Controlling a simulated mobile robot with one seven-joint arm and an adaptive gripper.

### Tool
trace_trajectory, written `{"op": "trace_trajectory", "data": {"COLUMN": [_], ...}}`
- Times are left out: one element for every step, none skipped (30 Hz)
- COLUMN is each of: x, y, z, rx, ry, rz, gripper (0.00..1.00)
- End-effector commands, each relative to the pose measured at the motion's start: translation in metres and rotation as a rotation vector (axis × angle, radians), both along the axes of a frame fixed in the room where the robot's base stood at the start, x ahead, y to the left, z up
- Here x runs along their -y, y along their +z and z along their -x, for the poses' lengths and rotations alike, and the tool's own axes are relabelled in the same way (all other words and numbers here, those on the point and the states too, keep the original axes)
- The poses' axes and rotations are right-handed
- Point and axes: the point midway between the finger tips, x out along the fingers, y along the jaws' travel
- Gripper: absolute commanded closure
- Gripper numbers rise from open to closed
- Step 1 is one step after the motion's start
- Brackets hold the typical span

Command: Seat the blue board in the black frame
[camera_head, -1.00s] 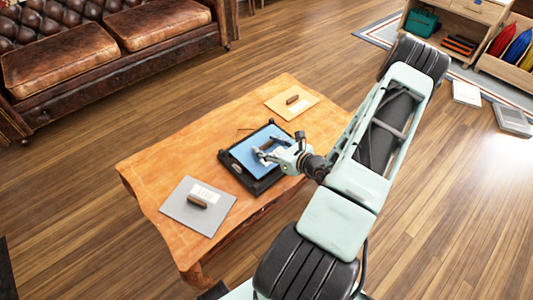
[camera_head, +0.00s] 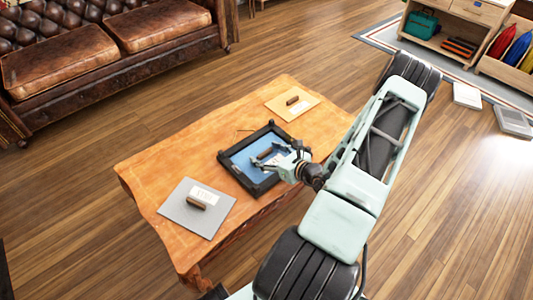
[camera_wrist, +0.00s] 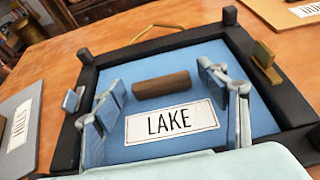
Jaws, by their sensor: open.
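The blue board (camera_head: 243,158) lies flat inside the black frame (camera_head: 240,178) on the wooden table. In the wrist view the board (camera_wrist: 215,48) has a brown bar handle (camera_wrist: 160,85) and a white label reading LAKE. The frame's dark bars (camera_wrist: 150,48) rise around the board; its near edge is partly hidden by my gripper. My gripper (camera_head: 270,158) is low over the board. In the wrist view its fingers (camera_wrist: 162,84) are open, one on each side of the handle and apart from it.
A grey board (camera_head: 180,215) with a handle and label lies on the table (camera_head: 160,165) left of the frame. In the wrist view a tan tab (camera_wrist: 266,62) and a grey tab (camera_wrist: 72,98) stand at the frame's sides.

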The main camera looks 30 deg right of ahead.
Motion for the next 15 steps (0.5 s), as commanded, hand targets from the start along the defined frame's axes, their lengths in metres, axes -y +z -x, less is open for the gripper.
{"op": "trace_trajectory", "data": {"x": [0.0,0.0,0.0,0.0,0.0,0.001,0.002,0.003,0.004,0.005,0.006,0.007,0.008,0.009,0.01], "y": [0.0,0.001,0.002,0.004,0.006,0.006,0.008,0.01,0.013,0.017,0.019,0.022,0.025,0.028,0.031], "z": [0.0,0.0,0.0,0.0,0.0,0.005,0.009,0.014,0.021,0.026,0.032,0.041,0.047,0.054,0.062], "rx": [0.0,0.0,0.0,0.0,0.0,-0.001,-0.002,-0.003,-0.003,-0.002,-0.002,-0.003,-0.002,-0.002,-0.002], "ry": [0.0,0.0,0.0,0.0,0.0,-0.001,-0.001,-0.002,-0.003,-0.002,-0.003,-0.003,-0.003,-0.004,-0.003], "rz": [0.0,0.0,0.0,0.0,0.0,0.001,0.001,0.001,0.001,0.0,0.001,0.002,0.001,0.001,0.001], "gripper": [0.33,0.33,0.33,0.33,0.33,0.33,0.33,0.33,0.33,0.33,0.33,0.33,0.33,0.33,0.33]}}
